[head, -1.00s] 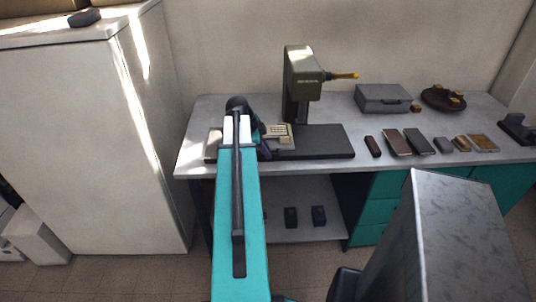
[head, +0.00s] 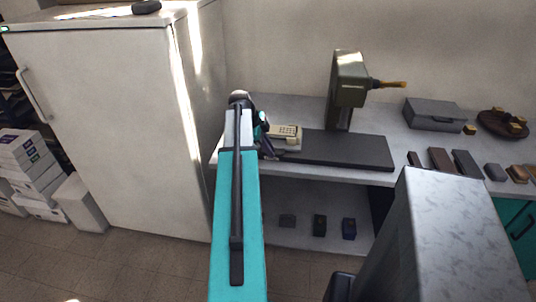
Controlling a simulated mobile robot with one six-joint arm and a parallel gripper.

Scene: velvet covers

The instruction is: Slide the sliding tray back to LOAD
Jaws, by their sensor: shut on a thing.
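The sliding tray (head: 285,132), a small beige block with a grid of dark marks on top, sits on the left part of the dark base (head: 345,150) of an olive press (head: 349,78). It lies left of the press column, not under the head. My gripper (head: 265,141) is at the tray's left end, shut on the tray. My arm comes in from the front and hides the left end of the base; the fingertips and the exact grip are hard to make out. No LOAD marking is readable.
The press has a yellow-brown handle (head: 390,84) pointing right. A grey case (head: 433,114), a brown round dish (head: 503,124) and several small blocks stand to the right on the bench. A tall white cabinet (head: 110,120) stands left of the bench.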

